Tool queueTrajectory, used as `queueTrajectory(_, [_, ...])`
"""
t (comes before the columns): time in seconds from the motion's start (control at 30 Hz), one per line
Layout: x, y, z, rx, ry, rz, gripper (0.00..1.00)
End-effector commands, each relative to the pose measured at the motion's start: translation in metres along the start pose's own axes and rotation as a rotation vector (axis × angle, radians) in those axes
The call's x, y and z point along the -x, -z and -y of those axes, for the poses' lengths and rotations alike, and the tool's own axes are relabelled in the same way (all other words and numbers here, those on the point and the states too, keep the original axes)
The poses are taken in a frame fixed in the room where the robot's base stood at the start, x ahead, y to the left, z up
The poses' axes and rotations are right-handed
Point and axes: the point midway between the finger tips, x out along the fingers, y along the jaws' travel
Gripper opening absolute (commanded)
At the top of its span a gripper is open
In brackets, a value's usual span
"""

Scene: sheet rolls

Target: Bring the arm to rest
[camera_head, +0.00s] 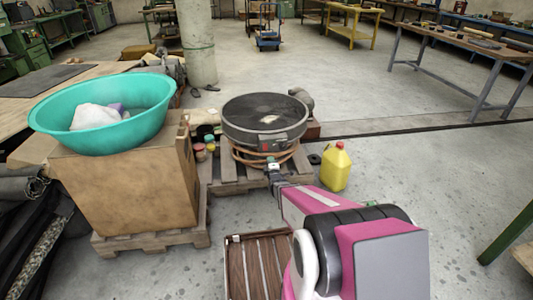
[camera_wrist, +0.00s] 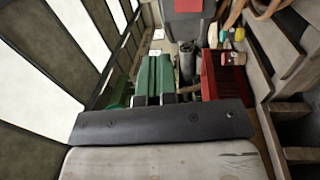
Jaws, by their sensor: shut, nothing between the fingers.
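My gripper (camera_head: 273,168) is at the end of my pink and grey arm, which reaches forward from the lower right of the head view. It is in front of a round dark drum-like machine (camera_head: 264,115). In the wrist view my gripper (camera_wrist: 153,76) shows as two green fingers side by side beyond a dark bar, shut with nothing held. Whether its tips touch anything behind them cannot be told.
A teal basin (camera_head: 110,125) with white contents stands on a brown box (camera_head: 125,190) at left. A yellow jug (camera_head: 337,168) stands right of my gripper. A slatted wooden crate (camera_head: 255,262) is beside my arm. Open floor (camera_head: 420,180) lies to the right.

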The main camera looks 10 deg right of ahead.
Motion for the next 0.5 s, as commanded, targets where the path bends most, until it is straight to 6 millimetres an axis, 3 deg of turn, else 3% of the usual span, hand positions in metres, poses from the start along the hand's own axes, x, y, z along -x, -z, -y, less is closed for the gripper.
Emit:
queueTrajectory(0.27, [0.001, 0.0, -0.006, -0.067, 0.072, 0.005, 0.0])
queueTrajectory(0.5, [0.012, 0.001, -0.019, -0.327, 0.35, 0.068, 0.0])
